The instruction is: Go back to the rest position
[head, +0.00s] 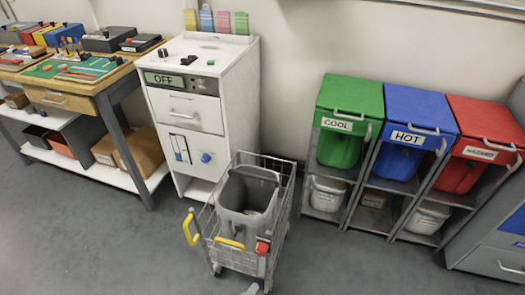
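Neither of my grippers shows in the head view, and no arm of mine can be made out. A wire cart (284,215) stands on the floor at the middle front. A grey open bin (262,192) sits inside it. The cart has yellow handles (190,228) at its left and front and a red part (262,247) at its front right corner. A small pale piece at the bottom edge below the cart is too cut off to name.
A white cabinet (230,95) with an "OFF" display stands behind the cart. A workbench (75,100) with tools is at the left. Green (350,95), blue (418,105) and red (485,120) bins labelled COOL, HOT and HAZARD stand right. Floor (350,265) is clear at front.

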